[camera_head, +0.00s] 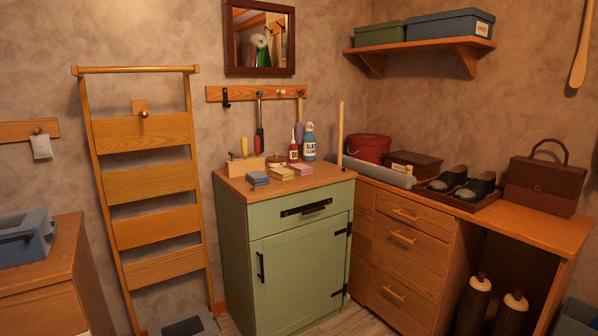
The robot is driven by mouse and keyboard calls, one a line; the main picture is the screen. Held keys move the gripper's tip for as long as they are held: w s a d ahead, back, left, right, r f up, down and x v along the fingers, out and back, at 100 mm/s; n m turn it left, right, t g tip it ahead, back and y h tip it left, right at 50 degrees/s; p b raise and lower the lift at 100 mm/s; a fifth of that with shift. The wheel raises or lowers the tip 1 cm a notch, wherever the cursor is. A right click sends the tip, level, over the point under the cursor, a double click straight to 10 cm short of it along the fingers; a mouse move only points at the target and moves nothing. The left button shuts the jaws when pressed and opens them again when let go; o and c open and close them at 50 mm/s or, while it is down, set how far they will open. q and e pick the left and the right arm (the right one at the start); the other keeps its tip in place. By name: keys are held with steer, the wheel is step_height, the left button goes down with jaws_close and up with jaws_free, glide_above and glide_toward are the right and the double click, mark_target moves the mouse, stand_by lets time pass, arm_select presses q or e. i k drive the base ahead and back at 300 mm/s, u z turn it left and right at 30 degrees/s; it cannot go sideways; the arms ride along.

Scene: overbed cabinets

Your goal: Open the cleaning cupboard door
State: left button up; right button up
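The green cupboard (228,250) stands in the middle of the head view, under a wooden top. Its door (300,275) is shut, flush with the front. A black upright handle (261,267) sits near the door's left edge, and black hinges (342,231) are on its right side. Above the door is a shut drawer with a long black handle (306,208). Neither of my grippers shows in this view.
Bottles (309,142), a brush and sponges (254,178) stand on the cupboard top. A wooden ladder rack (150,190) leans at left. A wooden desk with drawers (405,237) adjoins at right. A grey object (185,326) lies on the floor at lower left.

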mark_target(297, 274)
steer(key=u, duration=0.4)
steer(key=i, duration=2)
steer(key=z, duration=0.05)
